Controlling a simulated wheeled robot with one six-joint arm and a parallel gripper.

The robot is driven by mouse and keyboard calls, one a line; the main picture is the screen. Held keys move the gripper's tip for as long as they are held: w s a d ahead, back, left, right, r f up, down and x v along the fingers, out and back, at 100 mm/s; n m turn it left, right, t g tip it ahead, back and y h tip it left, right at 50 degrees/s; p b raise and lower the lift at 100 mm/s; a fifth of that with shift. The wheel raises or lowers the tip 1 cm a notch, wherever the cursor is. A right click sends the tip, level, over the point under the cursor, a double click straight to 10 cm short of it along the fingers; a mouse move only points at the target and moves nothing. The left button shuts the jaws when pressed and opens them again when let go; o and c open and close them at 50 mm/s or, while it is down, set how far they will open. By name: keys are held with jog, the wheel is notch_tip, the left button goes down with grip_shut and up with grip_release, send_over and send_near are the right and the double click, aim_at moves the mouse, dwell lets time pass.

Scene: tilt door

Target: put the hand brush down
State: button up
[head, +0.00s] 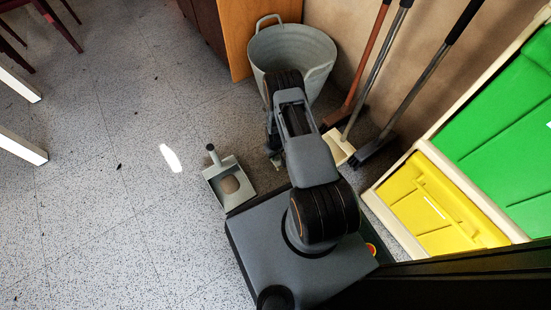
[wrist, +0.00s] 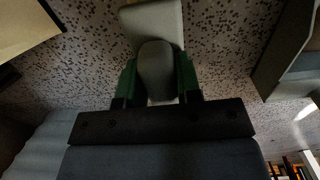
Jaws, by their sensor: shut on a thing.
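My gripper (wrist: 157,80) is shut on the hand brush (wrist: 154,25), whose pale grey body shows between the two green fingers in the wrist view. The brush is above the speckled floor; I cannot tell whether it touches it. In the head view my arm hides most of the gripper, and the brush cannot be made out clearly.
A grey bucket (head: 318,50) stands behind my arm by a wooden panel (head: 240,45). Several long-handled brooms (head: 340,146) lean on the wall. A yellow and green panelled unit (head: 425,205) is at the right. The floor at left is mostly open, with a few dark specks.

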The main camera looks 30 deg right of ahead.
jog(key=shift+f+b, duration=0.5)
jog(key=shift+f, duration=1.05)
jog(key=shift+f, duration=0.1)
jog(key=o, duration=1)
jog(key=shift+c, duration=0.2)
